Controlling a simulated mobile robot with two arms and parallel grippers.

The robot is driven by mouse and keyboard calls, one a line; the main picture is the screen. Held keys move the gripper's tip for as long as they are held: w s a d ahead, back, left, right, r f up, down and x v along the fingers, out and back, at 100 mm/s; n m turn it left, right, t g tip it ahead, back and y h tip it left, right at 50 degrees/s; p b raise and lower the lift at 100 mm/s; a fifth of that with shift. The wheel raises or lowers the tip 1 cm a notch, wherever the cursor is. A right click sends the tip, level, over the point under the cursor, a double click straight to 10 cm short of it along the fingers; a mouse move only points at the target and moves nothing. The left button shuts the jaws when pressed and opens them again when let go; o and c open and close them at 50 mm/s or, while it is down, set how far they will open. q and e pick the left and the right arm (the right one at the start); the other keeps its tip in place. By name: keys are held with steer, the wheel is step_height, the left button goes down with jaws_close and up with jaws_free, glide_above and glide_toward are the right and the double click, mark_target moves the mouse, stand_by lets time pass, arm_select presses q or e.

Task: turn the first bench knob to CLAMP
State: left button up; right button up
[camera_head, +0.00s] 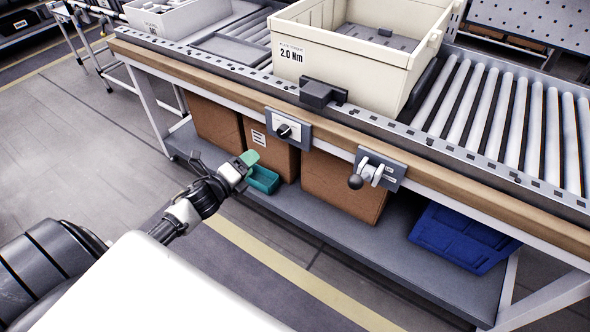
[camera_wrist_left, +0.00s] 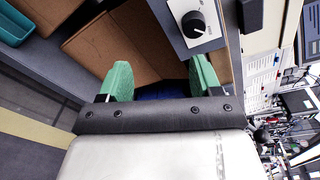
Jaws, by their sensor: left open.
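The first bench knob (camera_head: 283,131) is a small black rotary knob on a grey panel with a white label, fixed to the bench's front wooden rail. It also shows in the left wrist view (camera_wrist_left: 193,24), beyond the fingertips and toward the upper right. The label's words are too small to read, so I cannot tell its setting. My left gripper (camera_head: 246,161) is in front of the bench, below and left of the knob and apart from it. Its two green fingers are spread and empty in the left wrist view (camera_wrist_left: 161,76). My right gripper is not in view.
A second panel with a ball-ended lever (camera_head: 356,181) sits farther right on the rail. A cream crate marked 2.0 Nm (camera_head: 290,55) stands on the rollers above. Cardboard boxes (camera_head: 340,187), a green bin (camera_head: 263,180) and a blue crate (camera_head: 460,240) are on the lower shelf.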

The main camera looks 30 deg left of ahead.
mark_target(281, 134)
arm_select(q)
steer(key=w+d+r+m, duration=0.1)
steer(key=w, duration=0.2)
steer(key=w+d+r+h, duration=0.1)
steer(key=w, duration=0.2)
steer(key=w+d+r+m+t+b, duration=0.1)
steer(key=w, duration=0.2)
steer(key=shift+w+d+r+m, duration=0.1)
steer(key=shift+w+r+m, duration=0.15)
steer(key=shift+m, duration=0.05)
steer(key=shift+w+d, duration=0.15)
steer(key=shift+w, duration=0.55)
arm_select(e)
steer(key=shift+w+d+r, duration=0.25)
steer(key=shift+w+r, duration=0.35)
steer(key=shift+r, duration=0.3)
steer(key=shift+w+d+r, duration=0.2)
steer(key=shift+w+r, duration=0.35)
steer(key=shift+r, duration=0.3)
arm_select(q)
steer(key=c, duration=0.9)
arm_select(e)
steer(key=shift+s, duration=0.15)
